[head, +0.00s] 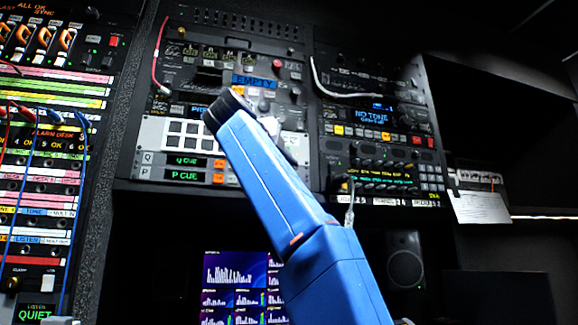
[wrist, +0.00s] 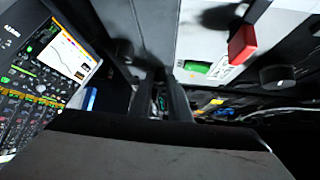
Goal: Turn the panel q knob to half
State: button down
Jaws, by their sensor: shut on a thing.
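In the head view, my fingertips are hidden behind the arm.
In the wrist view, a red button (wrist: 242,44) and another black knob (wrist: 277,77) lie right of my fingers. In the head view, a white button block (head: 190,135) sits above the strips. A white cable (head: 345,92) hangs at upper right, and a monitor (head: 240,280) stands below.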

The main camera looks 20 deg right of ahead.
jog(key=shift+f, duration=0.1)
dwell(0.3)
jog(key=c, duration=1.7)
grip_release()
jog(key=shift+d, duration=0.1)
jog(key=shift+o, duration=0.2)
